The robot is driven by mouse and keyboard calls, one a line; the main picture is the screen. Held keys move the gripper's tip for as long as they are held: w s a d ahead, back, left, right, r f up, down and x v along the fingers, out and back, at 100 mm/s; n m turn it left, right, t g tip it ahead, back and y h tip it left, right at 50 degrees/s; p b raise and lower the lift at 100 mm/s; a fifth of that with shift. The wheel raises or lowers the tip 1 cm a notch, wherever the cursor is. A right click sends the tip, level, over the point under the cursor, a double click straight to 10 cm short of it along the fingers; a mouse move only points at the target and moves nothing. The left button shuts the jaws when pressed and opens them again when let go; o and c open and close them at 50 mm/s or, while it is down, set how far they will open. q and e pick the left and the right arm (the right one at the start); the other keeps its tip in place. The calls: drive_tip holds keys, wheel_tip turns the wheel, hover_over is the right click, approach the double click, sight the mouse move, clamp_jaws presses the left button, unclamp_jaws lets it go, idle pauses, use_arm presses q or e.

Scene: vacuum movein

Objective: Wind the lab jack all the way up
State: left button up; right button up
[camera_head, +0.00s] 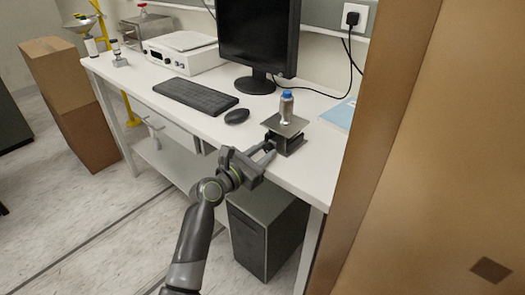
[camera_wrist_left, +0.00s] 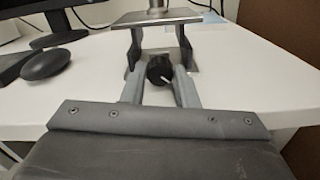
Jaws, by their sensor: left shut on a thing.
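The lab jack (camera_head: 291,126) stands near the front edge of the white bench, with a gap between its top plate and its base. A small metallic bottle with a blue cap (camera_head: 286,105) stands upright on the top plate. My left gripper (camera_head: 266,151) reaches the jack's front from the left. In the left wrist view its two fingers are on either side of the black knob (camera_wrist_left: 159,69), shut on it; a white line on the knob points down and right. The top plate (camera_wrist_left: 170,17) shows above the knob, with only the bottle's bottom visible. My right gripper is out of view.
A monitor (camera_head: 258,40), keyboard (camera_head: 195,96) and mouse (camera_head: 237,116) lie left of the jack. A blue folder (camera_head: 340,114) is to its right. A tall brown panel (camera_head: 385,150) closes off the right side. A dark cabinet (camera_head: 266,230) stands under the bench.

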use_arm(q)
drive_tip(key=o, duration=0.7)
drive_tip(key=shift+a, duration=0.1)
drive_tip(key=v, duration=1.7)
drive_tip(key=shift+s, duration=0.15)
drive_tip(key=shift+f, duration=0.1)
